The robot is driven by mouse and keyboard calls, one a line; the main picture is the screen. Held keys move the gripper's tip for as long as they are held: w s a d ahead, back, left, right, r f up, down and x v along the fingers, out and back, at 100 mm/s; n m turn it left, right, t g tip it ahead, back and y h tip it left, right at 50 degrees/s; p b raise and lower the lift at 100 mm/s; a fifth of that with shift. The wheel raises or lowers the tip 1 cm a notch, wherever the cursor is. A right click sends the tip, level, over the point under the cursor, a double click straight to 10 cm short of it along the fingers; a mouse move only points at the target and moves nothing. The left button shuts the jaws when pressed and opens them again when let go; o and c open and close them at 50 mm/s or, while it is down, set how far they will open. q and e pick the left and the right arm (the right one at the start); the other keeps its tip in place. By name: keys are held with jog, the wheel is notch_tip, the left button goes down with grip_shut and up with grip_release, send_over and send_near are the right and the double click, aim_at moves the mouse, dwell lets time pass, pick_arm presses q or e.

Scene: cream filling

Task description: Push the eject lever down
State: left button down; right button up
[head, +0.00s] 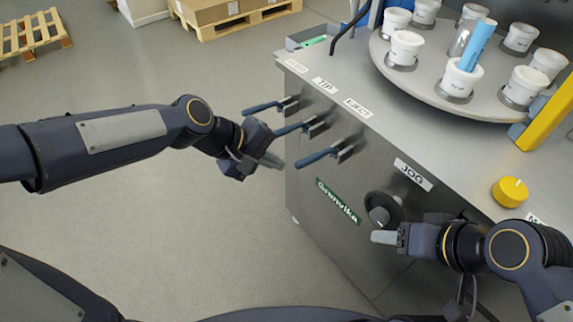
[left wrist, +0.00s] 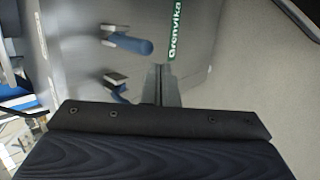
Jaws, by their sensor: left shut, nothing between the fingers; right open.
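The eject lever (head: 318,157) is the nearest of three blue-handled levers on the steel machine's front, below the EJECT label (head: 358,108). Its handle sticks out from the panel like the other two. My left gripper (head: 276,162) is shut and empty, just left of the eject lever's handle end; I cannot tell if they touch. In the left wrist view, its shut fingers (left wrist: 162,84) point towards the panel, beside two blue handles; the one closer to the green sign (left wrist: 130,42) appears to be the eject lever. My right gripper (head: 386,237) is open, near the JOG knob.
The other two levers (head: 297,127) (head: 265,107) stand close behind the eject lever. The black JOG knob (head: 382,210) is lower right on the panel. A turntable with white cups (head: 415,85) and a yellow knob (head: 510,191) are on top.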

pick_arm(q)
jog(key=p+v, duration=0.1)
jog(key=v, duration=0.4)
jog(key=shift+r, duration=0.45)
jog(key=s+a+f+m+t+y, duration=0.2)
jog(key=s+a, duration=0.6)
jog(key=s+a+f+m+t+y, duration=0.1)
jog(key=s+a+f+m+y, duration=0.15)
jog(key=s+a, duration=0.55)
notch_tip(320, 180, up, 18)
jog(key=p, duration=1.7)
jog(key=shift+s+a, duration=0.2)
jog(key=shift+s, duration=0.2)
jog(key=shift+f, duration=0.1)
